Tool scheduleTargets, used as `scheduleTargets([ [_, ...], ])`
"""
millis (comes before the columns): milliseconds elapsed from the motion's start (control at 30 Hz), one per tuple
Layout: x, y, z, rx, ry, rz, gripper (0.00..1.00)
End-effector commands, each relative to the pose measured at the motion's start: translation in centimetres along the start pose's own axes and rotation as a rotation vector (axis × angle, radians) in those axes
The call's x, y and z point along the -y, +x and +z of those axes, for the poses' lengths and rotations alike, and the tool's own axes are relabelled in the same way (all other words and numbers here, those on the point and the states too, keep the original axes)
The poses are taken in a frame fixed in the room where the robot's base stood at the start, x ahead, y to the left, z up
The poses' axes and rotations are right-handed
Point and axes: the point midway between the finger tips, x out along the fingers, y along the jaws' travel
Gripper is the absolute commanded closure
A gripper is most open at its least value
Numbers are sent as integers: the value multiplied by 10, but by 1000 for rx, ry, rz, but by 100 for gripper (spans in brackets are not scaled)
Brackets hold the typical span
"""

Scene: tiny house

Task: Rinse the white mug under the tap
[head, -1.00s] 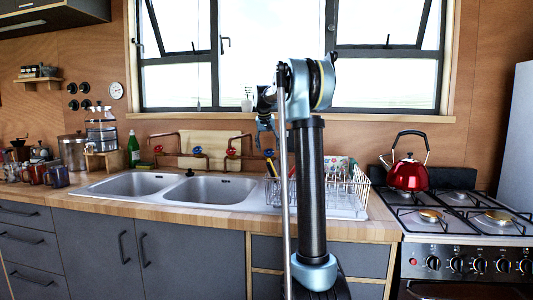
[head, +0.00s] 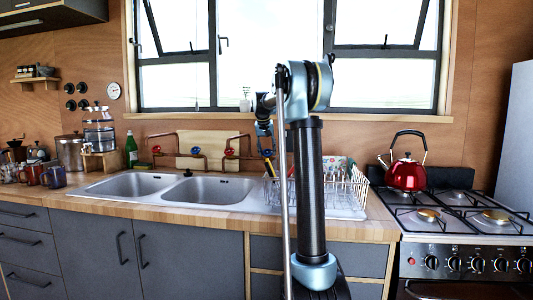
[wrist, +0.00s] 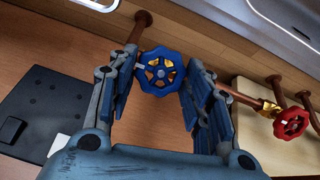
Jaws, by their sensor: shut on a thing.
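In the wrist view, my gripper (wrist: 160,85) has its two blue fingers on either side of a round blue tap handle (wrist: 161,73) on a copper pipe, and is shut on it. In the head view, my gripper (head: 265,130) is small and partly hidden by my arm, in front of the back wall right of the sink. The double steel sink (head: 208,191) looks empty from here. Copper tap pipes with red and blue handles (head: 196,150) run along the wall above it. I cannot make out a white mug in either view.
A wire dish rack (head: 355,188) stands right of the sink, partly behind my arm. A red kettle (head: 406,174) sits on the stove (head: 465,215). Red and dark mugs (head: 53,177) and a green bottle (head: 131,150) stand on the left counter.

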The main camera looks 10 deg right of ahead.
Motion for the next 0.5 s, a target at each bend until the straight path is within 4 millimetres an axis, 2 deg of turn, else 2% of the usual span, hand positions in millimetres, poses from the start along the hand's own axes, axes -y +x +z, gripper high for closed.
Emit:
scheduleTargets([
  [267, 2, 0, 0, 0, -77, 15, 78],
  [500, 1, 0, 0, -1, -242, 56, 78],
])
